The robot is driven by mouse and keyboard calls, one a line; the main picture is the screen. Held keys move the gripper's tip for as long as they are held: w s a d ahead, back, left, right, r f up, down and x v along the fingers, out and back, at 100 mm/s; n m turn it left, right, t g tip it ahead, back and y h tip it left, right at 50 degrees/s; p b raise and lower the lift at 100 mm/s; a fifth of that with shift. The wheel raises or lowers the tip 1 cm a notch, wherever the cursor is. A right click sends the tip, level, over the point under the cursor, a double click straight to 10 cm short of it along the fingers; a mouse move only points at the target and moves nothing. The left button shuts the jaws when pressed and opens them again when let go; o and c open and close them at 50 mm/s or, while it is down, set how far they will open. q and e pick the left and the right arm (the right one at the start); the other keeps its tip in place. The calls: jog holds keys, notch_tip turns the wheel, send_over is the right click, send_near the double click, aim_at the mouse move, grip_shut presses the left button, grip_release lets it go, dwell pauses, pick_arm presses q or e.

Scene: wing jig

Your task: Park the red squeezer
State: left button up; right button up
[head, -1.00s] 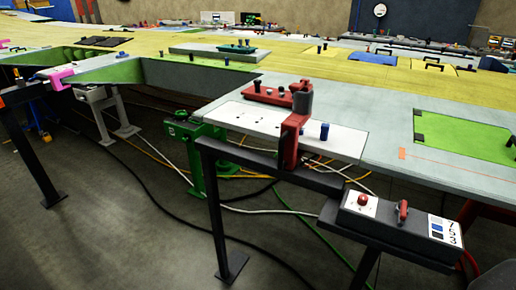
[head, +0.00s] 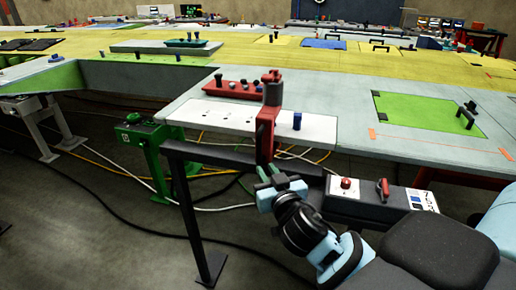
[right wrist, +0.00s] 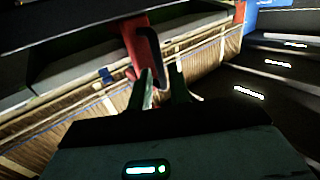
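The red squeezer (head: 267,125) stands upright at the front edge of the wing panel, with a dark cylinder near its top. In the right wrist view its red body (right wrist: 134,44) and a dark curved handle (right wrist: 149,50) are just ahead of the fingers. My right gripper (head: 268,174) is at the squeezer's lower end, in front of the panel edge. Its two green fingers (right wrist: 163,88) stand apart, with a gap between them. I cannot tell whether they touch the squeezer. My left gripper is not in view.
A dark stand arm (head: 225,156) runs below the panel edge to a control box (head: 365,198) with a red button and red lever. A green stand (head: 148,145) is at left. A red block (head: 238,89) lies on the panel. Cables cross the floor.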

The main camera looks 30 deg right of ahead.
aim_at(260, 150)
jog(key=shift+w+d+r+p, duration=0.1)
jog(key=shift+w+d+r, duration=0.3)
jog(key=shift+w, duration=0.9)
jog(key=shift+w+d+r+p, duration=0.2)
jog(key=shift+w+d, duration=0.3)
jog(key=shift+w, duration=0.8)
jog(key=shift+w+d+r+p, duration=0.1)
jog(key=shift+w+d+r, duration=0.35)
jog(key=shift+w, duration=0.85)
grip_shut()
